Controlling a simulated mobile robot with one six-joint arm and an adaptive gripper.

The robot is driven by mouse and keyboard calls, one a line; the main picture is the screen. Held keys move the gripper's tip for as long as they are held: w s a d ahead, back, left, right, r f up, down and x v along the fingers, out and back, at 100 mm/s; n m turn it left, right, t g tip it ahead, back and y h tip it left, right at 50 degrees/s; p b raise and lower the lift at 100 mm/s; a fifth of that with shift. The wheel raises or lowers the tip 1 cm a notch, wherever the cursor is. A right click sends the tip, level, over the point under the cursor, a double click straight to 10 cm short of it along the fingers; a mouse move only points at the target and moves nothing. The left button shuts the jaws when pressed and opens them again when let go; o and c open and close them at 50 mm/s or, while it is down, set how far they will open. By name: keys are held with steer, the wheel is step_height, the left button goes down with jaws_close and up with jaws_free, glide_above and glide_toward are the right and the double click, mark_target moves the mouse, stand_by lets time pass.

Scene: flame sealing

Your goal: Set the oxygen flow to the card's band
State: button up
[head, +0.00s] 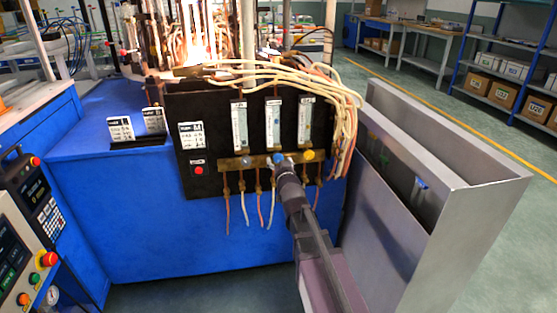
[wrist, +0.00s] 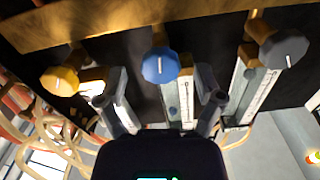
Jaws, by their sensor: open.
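A black panel (head: 222,172) carries three flow tubes above a brass bar. The bar has a grey knob (head: 245,161) at left, a blue knob (head: 279,158) in the middle and a yellow knob (head: 309,155) at right. My gripper (head: 284,168) is open at the blue knob. In the wrist view the order is reversed: yellow knob (wrist: 60,80) left, blue knob (wrist: 160,66) centre, grey knob (wrist: 285,48) right. My open fingers (wrist: 161,88) straddle the line to the blue knob; contact cannot be told. A white card (head: 192,135) is on the panel; its text is unreadable.
Two more cards (head: 120,130) stand at left on the blue bench (head: 110,190). A red button (head: 198,170) sits below the panel card. Cream hoses (head: 345,110) hang at the panel's right. A flame (head: 195,45) burns behind. A grey metal bin (head: 455,205) stands right of my arm.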

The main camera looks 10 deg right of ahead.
steer(key=shift+s, duration=2.95)
steer(key=shift+f, duration=0.1)
steer(key=s+f+g, duration=0.4)
steer(key=f+g, duration=0.1)
steer(key=f, duration=0.2)
steer(key=s+f+g, duration=0.4)
steer(key=f+g, duration=0.1)
steer(key=f, duration=0.2)
steer(key=s+f+n+g, duration=0.1)
steer(key=s+f+g, duration=0.3)
steer(key=s+g, duration=0.7)
step_height(320, 180, up, 34)
steer(key=s+t+p, duration=0.2)
steer(key=t+p, duration=0.1)
steer(key=p, duration=3.1)
steer(key=shift+s+p, duration=0.25)
steer(key=shift+p, duration=0.05)
